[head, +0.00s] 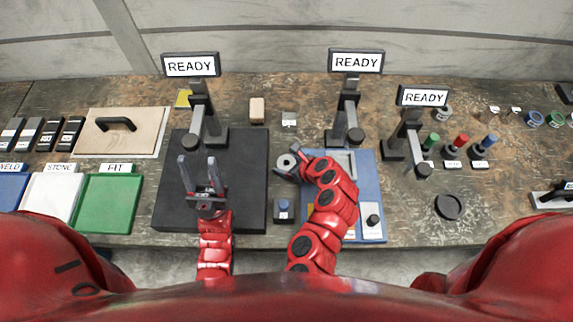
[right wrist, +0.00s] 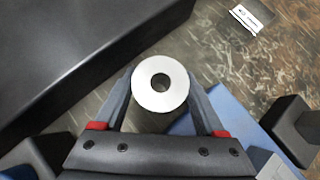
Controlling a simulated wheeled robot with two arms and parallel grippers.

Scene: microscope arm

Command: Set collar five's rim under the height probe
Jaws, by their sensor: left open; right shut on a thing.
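A pale grey metal collar (head: 286,162) with a round centre hole is between the fingers of my right gripper (head: 292,163), which is shut on it. The collar (right wrist: 161,82) shows end-on in the right wrist view, a finger on each side. No number is readable on it. Three probe-like stands carry READY signs: left (head: 197,105), middle (head: 349,105) and right (head: 411,130). I cannot tell which is the height probe. The held collar is between the left and middle stands, apart from both. My left gripper (head: 199,168) is open and empty above the black plate (head: 250,190).
A blue tray (head: 367,185) lies under my right arm. A small dark block with a blue knob (head: 284,209) stands between plate and tray. A tan block (head: 257,109) and a white tag (head: 289,119) lie behind. Coloured plungers (head: 461,143) and a black ring (head: 448,207) are at right.

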